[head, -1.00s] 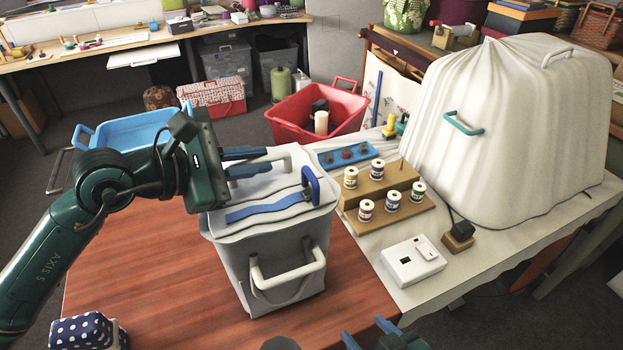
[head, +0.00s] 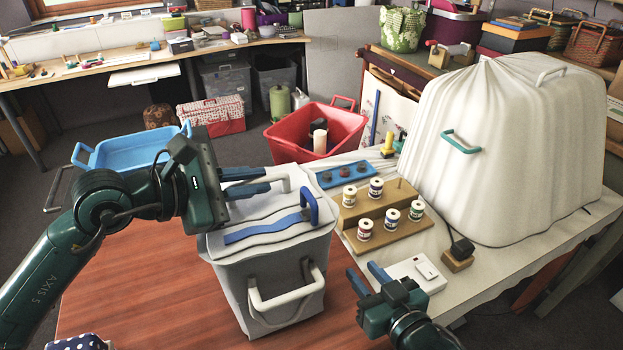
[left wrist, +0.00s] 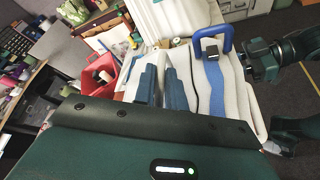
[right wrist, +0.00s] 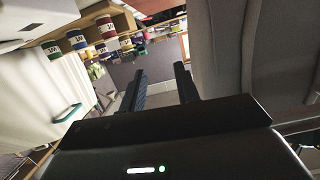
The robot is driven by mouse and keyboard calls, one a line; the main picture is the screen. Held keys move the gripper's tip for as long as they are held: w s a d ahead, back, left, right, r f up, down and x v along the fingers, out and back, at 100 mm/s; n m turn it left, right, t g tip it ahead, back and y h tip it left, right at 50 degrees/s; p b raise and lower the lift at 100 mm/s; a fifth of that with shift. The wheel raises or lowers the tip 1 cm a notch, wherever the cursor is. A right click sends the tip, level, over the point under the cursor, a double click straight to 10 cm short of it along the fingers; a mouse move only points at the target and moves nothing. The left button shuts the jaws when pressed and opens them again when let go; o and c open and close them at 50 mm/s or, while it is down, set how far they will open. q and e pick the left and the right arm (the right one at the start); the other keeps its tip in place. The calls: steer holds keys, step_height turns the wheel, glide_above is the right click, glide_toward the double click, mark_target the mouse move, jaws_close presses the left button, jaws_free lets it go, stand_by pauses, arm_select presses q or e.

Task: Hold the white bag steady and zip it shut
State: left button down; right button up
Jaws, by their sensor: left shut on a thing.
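The white bag (head: 235,283) stands upright on the reddish wooden table. A blue wavy strip (head: 262,230) crosses its top, with an upright blue pull (head: 310,203) at the strip's right end; the pull also shows in the left wrist view (left wrist: 227,38). A white handle (head: 290,292) is on the bag's front. My left gripper (head: 268,181) is shut on the other white handle (head: 287,181) at the back of the top. The fingers partly hide it. My right gripper (head: 369,277) is open and empty, right of the bag and apart from it, lower than the pull.
Right of the bag are a wooden rack (head: 385,229) with several thread spools, a white box (head: 425,273) and a large white draped cover (head: 500,150). A red bin (head: 345,140) and a blue basket (head: 125,150) lie behind.

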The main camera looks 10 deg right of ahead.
steer(key=w+a+r+n+t+y, duration=0.2)
steer(key=w+r+n+y, duration=0.25)
steer(key=r, duration=0.65)
steer(key=w+a+r+n+t+y, duration=0.15)
steer(key=w+r+n+y, duration=0.35)
steer(key=r, duration=0.7)
steer(key=s+a+r+n+g+y, duration=0.2)
steer(key=s+a+r+n+g, duration=0.5)
steer(key=n+g, duration=0.6)
steer(key=s+a+r+n+g+y, duration=0.2)
steer(key=s+a+r+n+g, duration=0.25)
steer(key=a+n+g, duration=0.6)
steer(key=n+t+h, duration=0.4)
steer(key=h, duration=1.2)
glide_toward(309, 192)
steer(key=x, duration=0.7)
steer(key=shift+a+f, duration=0.1)
steer(key=shift+f, duration=0.25)
